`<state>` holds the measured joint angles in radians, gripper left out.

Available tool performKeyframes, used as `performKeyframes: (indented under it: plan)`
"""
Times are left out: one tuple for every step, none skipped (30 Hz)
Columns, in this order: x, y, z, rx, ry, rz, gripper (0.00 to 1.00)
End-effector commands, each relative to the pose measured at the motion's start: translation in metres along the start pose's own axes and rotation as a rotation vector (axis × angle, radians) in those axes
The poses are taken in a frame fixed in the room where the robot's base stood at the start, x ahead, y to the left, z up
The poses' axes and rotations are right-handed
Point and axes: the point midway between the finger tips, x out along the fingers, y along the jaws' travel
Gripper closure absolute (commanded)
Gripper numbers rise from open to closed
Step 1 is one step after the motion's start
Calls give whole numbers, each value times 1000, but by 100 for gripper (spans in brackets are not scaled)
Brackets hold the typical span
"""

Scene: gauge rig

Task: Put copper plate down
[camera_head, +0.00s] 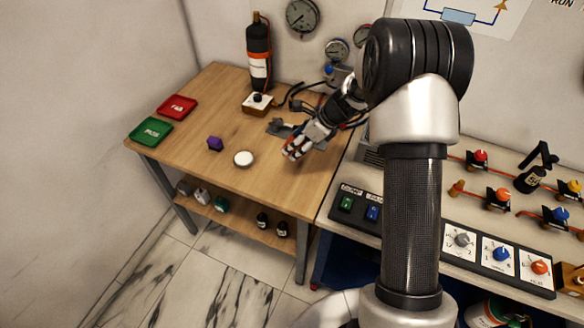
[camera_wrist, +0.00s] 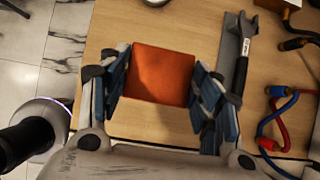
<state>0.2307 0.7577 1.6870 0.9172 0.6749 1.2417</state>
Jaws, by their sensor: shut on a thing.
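The copper plate (camera_wrist: 159,74) is a flat orange-brown square in the wrist view. It lies between the two blue-padded fingers of my gripper (camera_wrist: 160,88), which are shut on its left and right edges. Only a sliver of orange shows at the fingers there; most of the plate is hidden. I cannot tell whether the plate touches the tabletop.
A white round disc (camera_head: 244,158) and a purple block (camera_head: 215,143) lie left of my gripper. Green (camera_head: 151,131) and red (camera_head: 177,106) trays stand at the far left. A wrench (camera_wrist: 242,60) lies close to the right finger, with red and blue cables (camera_wrist: 275,125) beyond.

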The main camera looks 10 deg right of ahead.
Motion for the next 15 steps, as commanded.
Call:
performKeyframes:
  plan:
    - [16,0,-10,3,-1,3,79]
    - [22,0,-14,1,0,3,79]
    - [30,0,-19,2,0,2,79]
    - [35,0,-22,1,-1,1,79]
    - [40,0,-25,0,0,2,79]
    - [45,0,-28,0,-1,2,79]
    - [48,0,-30,-1,-1,1,79]
    - [50,0,-32,-1,-2,1,79]
    - [53,0,-33,-1,-2,0,79]
    - [55,0,-34,-1,-1,0,79]
    - [56,0,-35,-2,-1,0,79]
    - [57,0,-36,-2,-1,0,79]
    - [58,0,-36,-3,-1,0,79]
    - [60,0,-38,-3,-1,0,79]
    - [63,0,-40,-2,-1,0,79]
